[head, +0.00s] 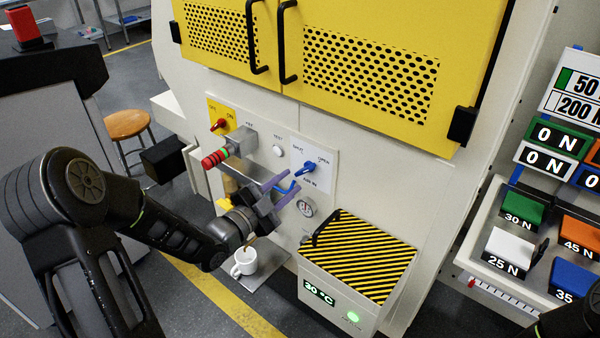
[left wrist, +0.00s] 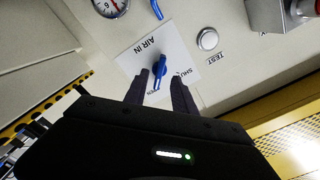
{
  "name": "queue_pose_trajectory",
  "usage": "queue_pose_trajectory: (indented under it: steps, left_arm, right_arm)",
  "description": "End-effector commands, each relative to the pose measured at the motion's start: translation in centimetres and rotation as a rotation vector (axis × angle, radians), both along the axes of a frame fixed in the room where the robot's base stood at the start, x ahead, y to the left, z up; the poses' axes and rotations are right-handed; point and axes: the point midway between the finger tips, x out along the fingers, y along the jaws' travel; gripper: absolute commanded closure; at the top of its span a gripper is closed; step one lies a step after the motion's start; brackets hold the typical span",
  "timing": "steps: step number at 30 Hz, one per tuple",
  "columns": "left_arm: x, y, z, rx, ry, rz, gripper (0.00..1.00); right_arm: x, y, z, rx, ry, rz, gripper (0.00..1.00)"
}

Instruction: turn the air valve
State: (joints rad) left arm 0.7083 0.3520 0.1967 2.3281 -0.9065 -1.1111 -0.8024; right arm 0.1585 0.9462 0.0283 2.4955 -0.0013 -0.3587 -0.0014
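The air valve is a small blue handle (head: 306,168) on a white plate marked SHUT, OPEN and AIR IN, on the front of the pale machine. In the left wrist view the handle (left wrist: 160,69) appears between my two fingers. My left gripper (head: 292,183) is open and empty. Its purple-grey fingers point at the plate, and in the head view the tips are just below and left of the handle, seemingly short of it. I cannot tell exactly which mark the handle points at. My right gripper does not show clearly; only a dark part of my right arm is at the bottom right.
A pressure gauge (head: 305,207) and a blue hose sit below the plate. A white mug (head: 244,262) and a striped-lid box (head: 362,255) stand below.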

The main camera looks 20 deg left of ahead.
Motion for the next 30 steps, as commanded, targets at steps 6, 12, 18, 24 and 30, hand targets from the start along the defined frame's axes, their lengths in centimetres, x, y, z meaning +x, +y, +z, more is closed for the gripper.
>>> queue_pose_trajectory:
  steps: [6, 12, 18, 24, 30]
  left_arm:
    - [3.4, -1.0, 0.1, -0.001, 0.000, -0.001, 0.68]
    - [5.0, -1.5, 0.0, -0.001, 0.000, 0.000, 0.68]
    - [5.1, -1.5, 0.0, 0.000, 0.001, 0.001, 0.68]
    - [5.1, -1.5, 0.0, 0.000, 0.000, 0.001, 0.79]
    - [5.1, -1.5, 0.0, 0.000, 0.000, 0.001, 0.95]
  right_arm:
    - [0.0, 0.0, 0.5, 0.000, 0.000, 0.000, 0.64]
    - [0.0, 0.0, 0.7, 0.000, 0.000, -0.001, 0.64]
    - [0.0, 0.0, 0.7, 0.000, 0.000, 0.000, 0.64]
    - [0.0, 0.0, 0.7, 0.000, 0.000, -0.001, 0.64]
    - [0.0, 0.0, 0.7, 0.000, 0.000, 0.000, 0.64]
